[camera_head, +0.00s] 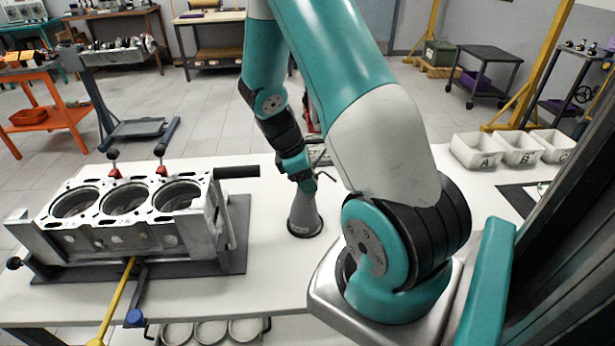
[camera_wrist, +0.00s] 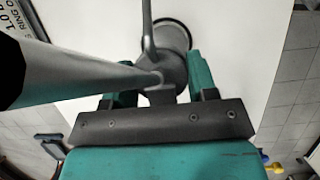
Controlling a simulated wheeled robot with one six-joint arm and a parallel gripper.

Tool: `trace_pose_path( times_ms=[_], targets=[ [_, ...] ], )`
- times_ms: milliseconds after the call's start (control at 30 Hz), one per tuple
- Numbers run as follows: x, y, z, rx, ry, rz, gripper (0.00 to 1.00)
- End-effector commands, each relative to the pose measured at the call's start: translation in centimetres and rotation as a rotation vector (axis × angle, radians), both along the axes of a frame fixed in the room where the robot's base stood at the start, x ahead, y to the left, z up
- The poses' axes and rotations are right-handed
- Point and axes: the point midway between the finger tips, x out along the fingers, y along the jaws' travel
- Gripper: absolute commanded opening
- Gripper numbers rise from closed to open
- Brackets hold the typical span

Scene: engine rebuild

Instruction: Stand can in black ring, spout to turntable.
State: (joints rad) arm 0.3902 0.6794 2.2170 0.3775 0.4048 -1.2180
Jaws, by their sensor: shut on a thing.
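A grey conical can (camera_head: 305,212) stands upright on the white bench, right of the engine block. My gripper (camera_head: 300,172) is shut on its narrow upper part. In the wrist view the can (camera_wrist: 172,70) is between the teal fingers of my gripper (camera_wrist: 162,84). Its long grey spout (camera_wrist: 85,78) runs towards the left and close to the camera. A dark ring-shaped edge (camera_wrist: 187,29) shows around the can's base; I cannot tell whether it is the black ring or the can's own rim. I cannot make out a turntable.
The engine block (camera_head: 125,210) sits on a dark plate at the left, with a dark bar jutting towards the can. White bins (camera_head: 475,150) marked with letters stand at the right rear. A printed sign (camera_wrist: 12,45) is at the wrist view's left edge.

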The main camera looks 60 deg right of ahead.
Motion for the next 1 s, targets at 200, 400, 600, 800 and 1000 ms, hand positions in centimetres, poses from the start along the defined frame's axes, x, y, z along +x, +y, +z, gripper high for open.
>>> trace_pose_path(
  times_ms=[200, 400, 600, 800, 1000],
  targets=[
    [0.0, 0.0, -0.1, -0.001, 0.0, 0.0, 0.0],
    [0.0, 0.0, -0.2, -0.001, 0.001, 0.0, 0.78],
    [0.0, 0.0, -0.2, -0.001, 0.001, 0.0, 0.78],
    [0.4, 0.2, 1.0, -0.002, -0.003, 0.002, 0.78],
    [1.7, 1.3, 4.9, -0.003, -0.008, 0.004, 0.78]
  ],
)
